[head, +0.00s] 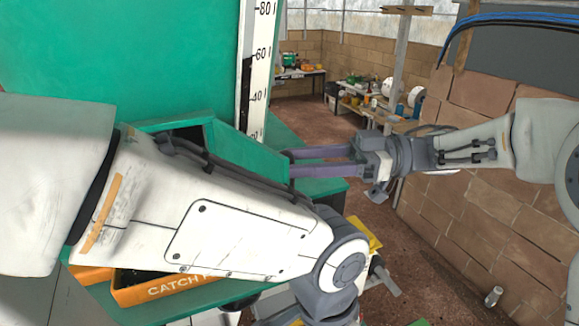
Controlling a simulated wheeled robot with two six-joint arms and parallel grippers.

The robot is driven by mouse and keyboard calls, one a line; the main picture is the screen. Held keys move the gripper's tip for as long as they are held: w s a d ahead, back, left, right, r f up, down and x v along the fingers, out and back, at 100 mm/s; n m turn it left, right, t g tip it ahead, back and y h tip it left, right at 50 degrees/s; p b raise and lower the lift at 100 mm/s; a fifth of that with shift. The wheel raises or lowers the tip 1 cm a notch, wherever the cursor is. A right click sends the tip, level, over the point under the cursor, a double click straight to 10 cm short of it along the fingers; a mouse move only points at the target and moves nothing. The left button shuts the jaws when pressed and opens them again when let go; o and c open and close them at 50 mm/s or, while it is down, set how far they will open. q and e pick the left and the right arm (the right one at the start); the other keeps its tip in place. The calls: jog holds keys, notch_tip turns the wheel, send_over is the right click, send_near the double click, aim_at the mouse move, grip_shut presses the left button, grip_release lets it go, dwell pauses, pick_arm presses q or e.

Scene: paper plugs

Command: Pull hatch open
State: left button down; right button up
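The hatch (243,152) is a green panel on the large green machine (120,60). It stands out at an angle beside a dark opening, partly covered by my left arm. My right gripper (291,164) comes in from the right with two purple fingers pointing left. The fingers are apart, and their tips are at the right edge of the hatch. Whether they grip that edge or only touch it cannot be told. My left arm crosses the front of the view. Its wrist bends down at lower centre, and I see no fingers of the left gripper.
An orange box (170,290) marked "CATCH" sits on a green ledge below my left arm. A white scale strip (258,70) runs up the machine. A block wall (490,210) stands at right. Cluttered benches (375,105) are at the back. Brown floor lies between.

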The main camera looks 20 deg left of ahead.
jog(key=b+v, duration=0.3)
jog(key=v, duration=0.5)
jog(key=shift+d, duration=0.15)
jog(key=shift+w, duration=0.1)
